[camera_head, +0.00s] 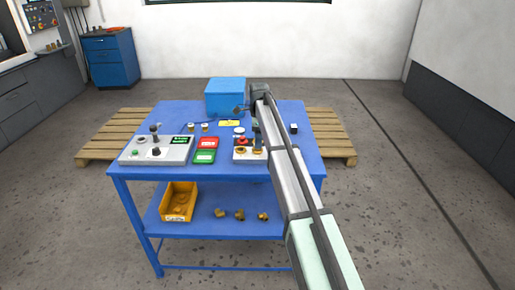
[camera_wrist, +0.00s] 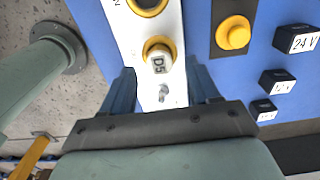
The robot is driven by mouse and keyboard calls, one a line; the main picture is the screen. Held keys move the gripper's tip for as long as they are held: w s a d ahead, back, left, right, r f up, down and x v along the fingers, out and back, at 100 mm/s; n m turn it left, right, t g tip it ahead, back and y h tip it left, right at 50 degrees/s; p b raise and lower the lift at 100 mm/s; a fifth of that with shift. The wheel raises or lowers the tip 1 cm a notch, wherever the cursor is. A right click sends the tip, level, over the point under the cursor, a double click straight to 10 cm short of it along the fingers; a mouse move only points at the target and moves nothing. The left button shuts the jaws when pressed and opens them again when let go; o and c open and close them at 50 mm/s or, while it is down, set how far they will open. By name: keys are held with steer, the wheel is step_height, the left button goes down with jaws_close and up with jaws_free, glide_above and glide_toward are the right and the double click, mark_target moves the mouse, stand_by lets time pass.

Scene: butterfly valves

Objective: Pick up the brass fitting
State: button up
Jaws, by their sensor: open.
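Several small brass-coloured pieces show in the head view: one on the lower shelf (camera_head: 239,215) with others beside it, and two small pieces (camera_head: 205,127) on the table top. I cannot tell which is the brass fitting of the task. My gripper (camera_wrist: 161,72) is open over a white plate (camera_wrist: 138,35). Between its fingers is a yellow-ringed piece (camera_wrist: 158,52) with a pale face marked D5. A small grey metal part (camera_wrist: 164,92) lies nearer the palm. In the head view my arm partly hides the white plate, and I see no grasp.
The blue table (camera_head: 160,112) holds a blue box (camera_head: 226,97), a grey control panel (camera_head: 155,150), and red (camera_head: 207,142) and green (camera_head: 204,156) boxes. A yellow bin (camera_head: 179,201) stands on the shelf. A yellow button (camera_wrist: 233,33) and black labelled blocks (camera_wrist: 297,39) are right of my gripper.

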step_height(320, 180, down, 2)
steer(key=shift+f, duration=0.25)
jaws_close()
stand_by(0.5)
